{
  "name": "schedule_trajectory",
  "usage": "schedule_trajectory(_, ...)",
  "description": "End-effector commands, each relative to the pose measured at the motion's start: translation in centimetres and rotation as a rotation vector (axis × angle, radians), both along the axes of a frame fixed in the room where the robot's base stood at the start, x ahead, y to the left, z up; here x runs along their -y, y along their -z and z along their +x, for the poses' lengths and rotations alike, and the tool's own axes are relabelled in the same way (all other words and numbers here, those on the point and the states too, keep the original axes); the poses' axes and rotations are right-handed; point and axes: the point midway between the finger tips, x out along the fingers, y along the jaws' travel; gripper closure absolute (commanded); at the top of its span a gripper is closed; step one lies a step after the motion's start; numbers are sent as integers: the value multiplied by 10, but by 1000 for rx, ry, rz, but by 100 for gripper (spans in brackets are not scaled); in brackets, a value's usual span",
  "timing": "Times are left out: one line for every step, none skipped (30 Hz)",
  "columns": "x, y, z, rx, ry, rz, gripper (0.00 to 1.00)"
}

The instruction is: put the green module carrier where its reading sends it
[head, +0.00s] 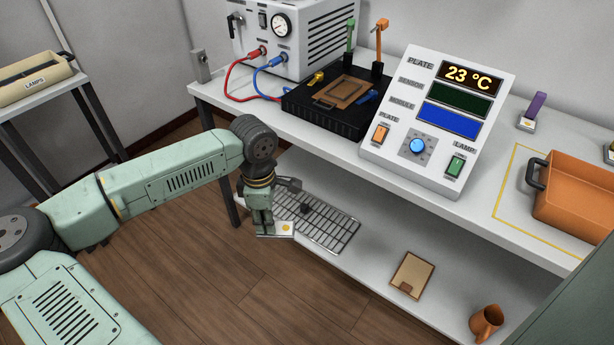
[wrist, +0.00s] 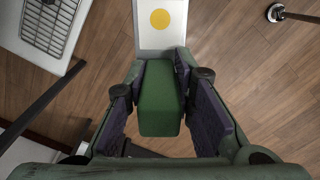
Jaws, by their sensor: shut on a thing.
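My gripper (head: 261,218) is shut on the green module carrier. In the wrist view, my gripper's dark pads (wrist: 160,112) are on both sides of the carrier's green handle (wrist: 160,95). The carrier's white plate with a yellow disc (wrist: 160,20) extends beyond the handle. In the head view, the plate (head: 277,230) shows below the fingers, in front of the lower shelf's wire rack (head: 318,225). The reading panel (head: 435,120) shows 23 °C on the PLATE display (head: 469,76). Its SENSOR display (head: 460,97) is dark and its MODULE display (head: 447,120) is plain blue.
A black fixture (head: 300,98) with a brown frame stands left of the panel. A purple-handled carrier (head: 534,108) and an orange bin (head: 575,200) are on the bench's right. A LAMPS tray (head: 35,80) sits far left. The lower shelf holds a brown board (head: 412,275) and a mug (head: 486,322).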

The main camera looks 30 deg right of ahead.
Motion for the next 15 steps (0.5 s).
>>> schedule_trajectory(-20, 22, 6, -4, 77, 0, 100)
schedule_trajectory(-30, 35, 10, -4, 136, 1, 100)
schedule_trajectory(-44, 52, 15, -3, 214, 2, 100)
schedule_trajectory(-54, 65, 19, -4, 271, 1, 100)
schedule_trajectory(-64, 78, 23, -2, 330, 1, 100)
schedule_trajectory(-78, 95, 28, -3, 405, 2, 100)
schedule_trajectory(-87, 106, 33, -2, 460, 2, 100)
schedule_trajectory(-97, 118, 36, -2, 513, 2, 100)
schedule_trajectory(-107, 132, 41, -1, 578, 1, 100)
schedule_trajectory(-115, 142, 43, -1, 626, 1, 100)
schedule_trajectory(-122, 151, 46, -2, 668, 1, 100)
schedule_trajectory(-131, 162, 50, -1, 720, 1, 100)
schedule_trajectory(-136, 169, 52, 0, 756, 0, 100)
schedule_trajectory(-143, 177, 54, 0, 790, 1, 100)
schedule_trajectory(-149, 185, 57, 0, 830, 1, 100)
